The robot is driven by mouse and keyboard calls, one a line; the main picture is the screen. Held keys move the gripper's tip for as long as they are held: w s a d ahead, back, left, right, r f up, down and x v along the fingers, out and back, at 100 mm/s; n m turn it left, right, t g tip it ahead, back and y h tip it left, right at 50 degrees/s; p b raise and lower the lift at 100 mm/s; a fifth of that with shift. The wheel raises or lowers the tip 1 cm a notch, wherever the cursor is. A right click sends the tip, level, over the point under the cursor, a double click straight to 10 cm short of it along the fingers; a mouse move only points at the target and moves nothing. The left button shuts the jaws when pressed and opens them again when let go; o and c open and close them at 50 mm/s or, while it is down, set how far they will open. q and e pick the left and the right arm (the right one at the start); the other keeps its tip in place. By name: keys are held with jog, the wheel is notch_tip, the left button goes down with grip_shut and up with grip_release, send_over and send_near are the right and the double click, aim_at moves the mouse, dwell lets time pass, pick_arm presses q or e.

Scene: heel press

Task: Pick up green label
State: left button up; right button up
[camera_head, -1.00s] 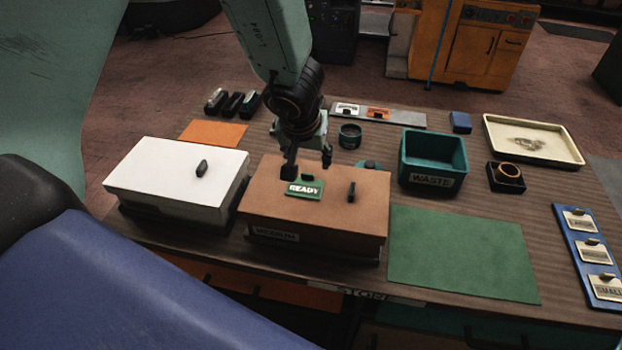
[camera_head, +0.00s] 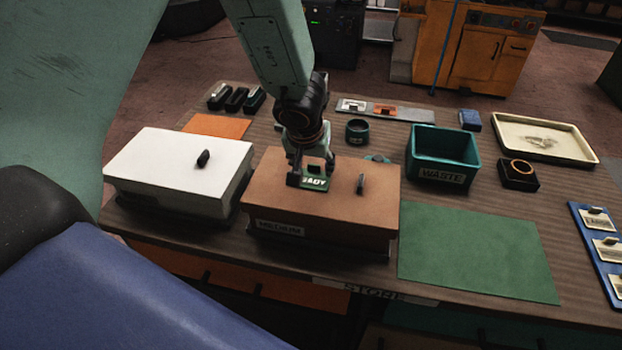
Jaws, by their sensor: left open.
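The green label (camera_head: 315,183) with white letters, partly reading "ADY", lies on the lid of the brown box (camera_head: 345,210). My left gripper (camera_head: 309,178) reaches down from above and is open, with its fingers low at the label. The near-left finger hides the label's left end. I cannot tell whether the fingers touch the label. My right gripper is not in view.
A white box (camera_head: 165,165) stands left of the brown box. The brown lid has a dark knob (camera_head: 361,183) right of the label. A green mat (camera_head: 475,250), a teal WASTE bin (camera_head: 443,155) and a cream tray (camera_head: 545,140) lie to the right.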

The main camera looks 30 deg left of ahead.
aim_at(314, 173)
pick_arm(q)
jog(key=shift+w+d, duration=0.15)
jog(key=shift+d, duration=0.1)
jog(key=c, duration=0.5)
jog(key=shift+a, duration=0.1)
jog(key=c, duration=0.3)
jog(key=shift+s+a, duration=0.15)
jog(key=shift+s, duration=0.05)
jog(key=shift+c, duration=0.2)
jog(key=shift+w, duration=0.1)
jog(key=shift+d+r+p, duration=0.2)
jog(key=shift+r+p, duration=0.3)
jog(key=shift+p, duration=0.05)
notch_tip(314, 173, up, 9)
jog(key=p, duration=0.5)
jog(key=shift+a+p, duration=0.15)
jog(key=shift+p, duration=0.25)
